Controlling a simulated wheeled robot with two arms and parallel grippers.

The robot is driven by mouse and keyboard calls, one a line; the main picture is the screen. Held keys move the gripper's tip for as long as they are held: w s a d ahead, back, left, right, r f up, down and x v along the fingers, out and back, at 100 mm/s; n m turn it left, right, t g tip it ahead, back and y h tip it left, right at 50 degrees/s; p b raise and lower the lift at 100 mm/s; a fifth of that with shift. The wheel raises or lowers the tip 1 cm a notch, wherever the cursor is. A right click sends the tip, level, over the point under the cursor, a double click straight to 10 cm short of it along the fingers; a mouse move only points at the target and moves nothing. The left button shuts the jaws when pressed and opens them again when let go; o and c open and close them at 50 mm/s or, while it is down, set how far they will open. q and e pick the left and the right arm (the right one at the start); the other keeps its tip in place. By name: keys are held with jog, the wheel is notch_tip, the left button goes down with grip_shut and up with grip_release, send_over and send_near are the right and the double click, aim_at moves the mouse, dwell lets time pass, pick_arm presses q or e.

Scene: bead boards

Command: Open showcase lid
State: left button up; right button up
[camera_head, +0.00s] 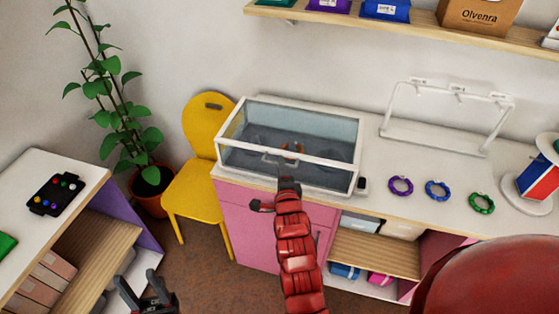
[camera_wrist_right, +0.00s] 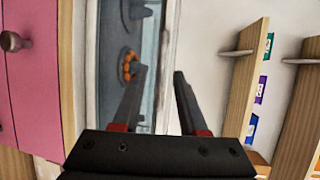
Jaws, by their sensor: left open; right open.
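The showcase (camera_head: 240,150) is a white-framed glass box on the counter, and its lid (camera_head: 310,122) looks closed. A pale handle (camera_head: 269,158) shows at the front edge of the lid. An orange bead ring (camera_head: 293,148) is inside, also seen in the right wrist view (camera_wrist_right: 130,66). My right gripper (camera_head: 287,172) is at the showcase front by the handle, its fingers apart. In the right wrist view, the open fingers (camera_wrist_right: 160,76) are on either side of the white frame edge; contact cannot be told. My left gripper (camera_head: 137,287) is open and empty at bottom left, far from the showcase.
Purple (camera_head: 401,186), blue (camera_head: 437,190) and green (camera_head: 482,203) rings lie on the counter right of the showcase. A white stand (camera_head: 440,140) is behind them. A yellow chair (camera_head: 200,190) stands left, and a side table (camera_head: 30,180) holds a bead tray (camera_head: 56,194).

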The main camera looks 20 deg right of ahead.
jog(key=shift+p+x, duration=0.35)
jog(key=shift+x, duration=1.05)
grip_shut()
dwell(0.5)
